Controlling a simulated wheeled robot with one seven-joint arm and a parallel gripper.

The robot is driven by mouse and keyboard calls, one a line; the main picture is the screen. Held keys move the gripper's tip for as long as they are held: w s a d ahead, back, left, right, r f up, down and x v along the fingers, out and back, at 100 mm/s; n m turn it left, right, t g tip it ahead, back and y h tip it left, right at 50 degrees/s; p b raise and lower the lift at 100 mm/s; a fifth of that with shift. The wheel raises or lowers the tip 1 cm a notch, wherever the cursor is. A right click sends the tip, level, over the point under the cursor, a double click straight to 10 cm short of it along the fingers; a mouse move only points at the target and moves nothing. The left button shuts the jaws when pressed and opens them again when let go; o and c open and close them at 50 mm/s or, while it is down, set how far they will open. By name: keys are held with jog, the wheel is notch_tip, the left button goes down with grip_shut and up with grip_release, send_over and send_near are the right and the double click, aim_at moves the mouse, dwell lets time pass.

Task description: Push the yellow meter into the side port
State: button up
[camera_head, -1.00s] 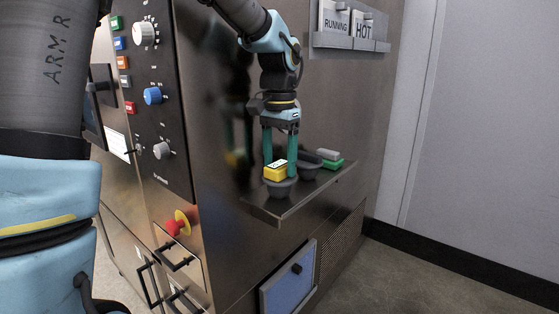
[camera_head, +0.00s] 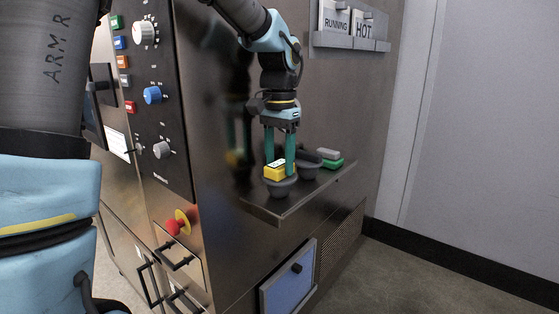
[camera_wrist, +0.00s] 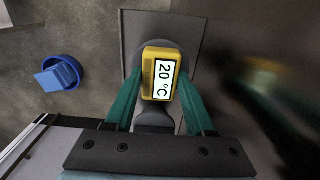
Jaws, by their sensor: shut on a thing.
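The yellow meter (camera_head: 278,174) has a pale display on top and is at the near end of the steel side shelf (camera_head: 274,208). It is at the mouth of a round dark grey cup (camera_head: 281,188); I cannot tell how deep it sits. In the wrist view the meter (camera_wrist: 149,58) reads 20 °C. My gripper (camera_head: 280,168) points down and is shut on the meter, one green finger on each side. I cannot make out an opening of the side port; the meter and fingers hide the cup's inside.
A second dark cup (camera_head: 308,170) stands farther along the shelf, with a green block (camera_head: 333,164) and a grey block (camera_head: 328,154) beyond it. The cabinet wall is close behind my gripper.

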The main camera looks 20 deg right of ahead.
aim_at(280, 165)
notch_tip(280, 165, up, 5)
jog(key=p, duration=0.4)
jog(key=shift+r+p, duration=0.1)
jog(key=shift+p, duration=0.2)
dwell(0.5)
